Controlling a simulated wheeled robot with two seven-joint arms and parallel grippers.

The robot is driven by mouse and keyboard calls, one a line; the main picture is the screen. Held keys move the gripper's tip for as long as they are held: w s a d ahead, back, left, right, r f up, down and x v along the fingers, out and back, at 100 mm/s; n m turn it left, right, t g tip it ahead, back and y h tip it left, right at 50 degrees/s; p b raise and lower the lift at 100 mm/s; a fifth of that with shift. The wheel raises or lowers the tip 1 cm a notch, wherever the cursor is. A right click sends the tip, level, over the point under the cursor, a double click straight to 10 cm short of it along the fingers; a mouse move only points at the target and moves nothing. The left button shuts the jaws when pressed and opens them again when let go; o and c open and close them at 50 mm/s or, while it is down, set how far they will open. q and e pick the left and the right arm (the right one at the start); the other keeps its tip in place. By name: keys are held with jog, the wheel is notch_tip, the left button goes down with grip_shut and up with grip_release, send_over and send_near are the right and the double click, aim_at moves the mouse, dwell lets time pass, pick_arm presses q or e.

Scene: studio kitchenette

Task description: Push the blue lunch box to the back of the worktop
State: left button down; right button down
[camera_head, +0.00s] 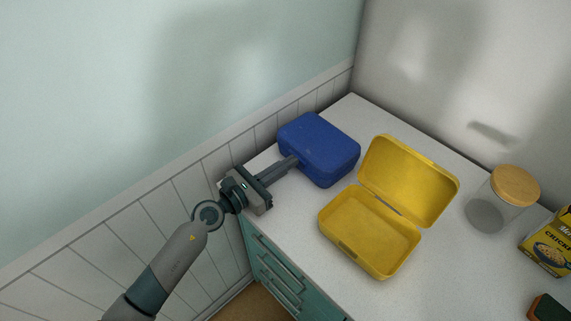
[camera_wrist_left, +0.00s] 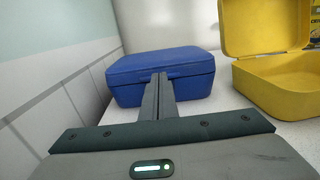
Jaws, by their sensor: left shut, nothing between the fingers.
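The blue lunch box (camera_head: 319,147) is closed and lies on the white worktop (camera_head: 285,222) near the left wall, with a strip of bare worktop behind it. My left gripper (camera_head: 294,160) is shut and empty, its fingertips at the near side of the blue lunch box. In the left wrist view the shut fingers (camera_wrist_left: 159,82) point at the front face of the blue lunch box (camera_wrist_left: 190,72), just below its lid edge. They look to be touching it or very close; I cannot tell which. My right gripper is not in view.
An open yellow lunch box (camera_head: 368,233) stands right of the blue one, with a small gap. Farther right are a glass jar with a wooden lid (camera_head: 515,186), a yellow packet (camera_head: 549,245) and a sponge (camera_head: 548,308). Teal drawers (camera_head: 280,275) are below the worktop's front edge.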

aim_at(315, 146)
pick_arm(q)
jog(key=x, duration=1)
jog(key=shift+w+d, duration=0.15)
jog(key=shift+d, duration=0.05)
jog(key=shift+a, duration=0.1)
